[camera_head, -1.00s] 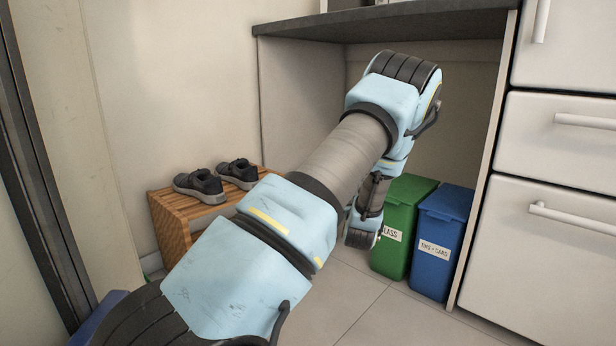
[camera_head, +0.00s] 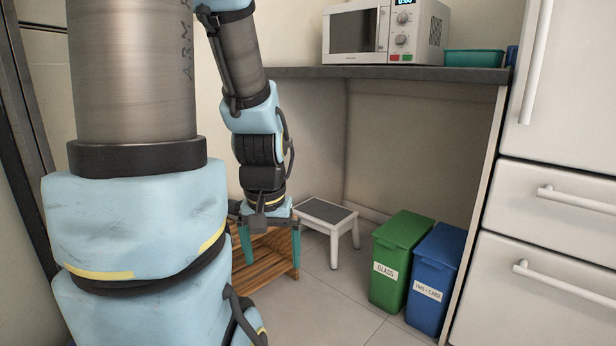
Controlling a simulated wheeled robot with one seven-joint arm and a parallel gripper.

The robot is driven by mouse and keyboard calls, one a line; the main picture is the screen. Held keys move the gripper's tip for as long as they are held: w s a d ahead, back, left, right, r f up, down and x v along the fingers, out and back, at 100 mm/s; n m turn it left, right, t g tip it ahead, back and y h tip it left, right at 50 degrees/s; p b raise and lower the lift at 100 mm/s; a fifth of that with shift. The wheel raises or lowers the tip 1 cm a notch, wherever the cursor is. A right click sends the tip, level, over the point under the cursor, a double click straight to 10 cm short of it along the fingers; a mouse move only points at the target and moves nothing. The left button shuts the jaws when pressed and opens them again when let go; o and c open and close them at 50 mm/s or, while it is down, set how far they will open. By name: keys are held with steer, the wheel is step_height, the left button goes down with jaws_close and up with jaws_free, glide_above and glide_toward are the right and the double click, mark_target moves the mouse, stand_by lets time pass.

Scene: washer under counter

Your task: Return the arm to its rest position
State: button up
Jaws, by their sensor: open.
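My arm fills the left of the head view, with its large blue and grey link rising close to the camera. The forearm hangs down beside it. My gripper (camera_head: 268,250) is at its lower end, pointing down with its teal fingers apart and nothing between them. In the picture it lies in front of the wooden shoe bench (camera_head: 272,270), above the floor. Whether it touches the bench cannot be told.
A grey-topped step stool (camera_head: 328,215) stands right of the gripper. A green glass bin (camera_head: 402,245) and a blue bin (camera_head: 436,270) stand under the counter (camera_head: 400,74). A microwave (camera_head: 385,32) and a teal tray (camera_head: 474,59) are on top. White drawers (camera_head: 545,250) are at right.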

step_height(320, 180, up, 37)
steer(key=p, duration=3.5)
steer(key=shift+w+p, duration=0.2)
steer(key=shift+p, duration=0.2)
